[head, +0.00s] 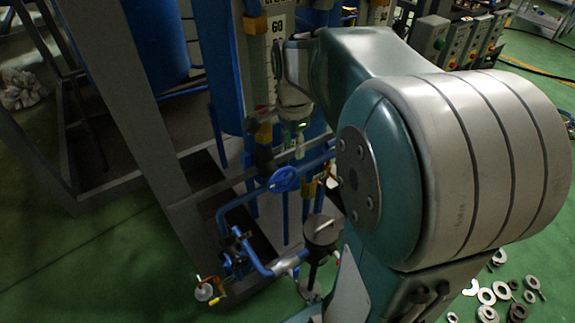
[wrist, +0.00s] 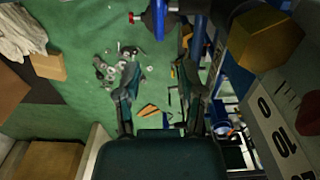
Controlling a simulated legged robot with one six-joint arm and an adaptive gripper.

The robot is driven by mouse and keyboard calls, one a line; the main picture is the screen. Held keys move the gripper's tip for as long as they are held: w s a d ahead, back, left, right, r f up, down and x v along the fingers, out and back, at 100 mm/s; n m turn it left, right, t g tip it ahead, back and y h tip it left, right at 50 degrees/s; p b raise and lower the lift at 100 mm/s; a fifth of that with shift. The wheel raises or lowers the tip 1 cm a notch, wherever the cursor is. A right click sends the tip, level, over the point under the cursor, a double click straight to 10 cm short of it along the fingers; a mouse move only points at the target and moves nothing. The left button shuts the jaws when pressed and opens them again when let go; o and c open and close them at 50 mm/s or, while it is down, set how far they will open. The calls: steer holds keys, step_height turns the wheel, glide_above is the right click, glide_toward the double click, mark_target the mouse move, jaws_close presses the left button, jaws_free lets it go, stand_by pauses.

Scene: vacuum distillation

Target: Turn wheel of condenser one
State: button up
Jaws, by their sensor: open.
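A blue handwheel (head: 284,179) sits on the blue pipework in the middle of the head view, beside a dark vertical fitting. My gripper points down just above it, and its fingers are partly lost against the pipes in that view. In the wrist view my gripper (wrist: 158,88) shows two dark fingers spread apart with nothing between them. A blue rounded part with a red tip (wrist: 157,20) lies beyond the fingers near the top edge; I cannot tell whether it is the wheel. No contact between the fingers and the wheel can be made out.
A grey steel frame post (head: 130,100) stands left of the pipes. A labelled column (head: 277,45) rises behind my gripper. Control boxes (head: 470,38) stand at the upper right. Loose metal rings (head: 488,296) lie on the green floor, which is open at lower left.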

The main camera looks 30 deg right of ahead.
mark_target(292, 183)
step_height(292, 183, down, 9)
stand_by(0.3)
jaws_close()
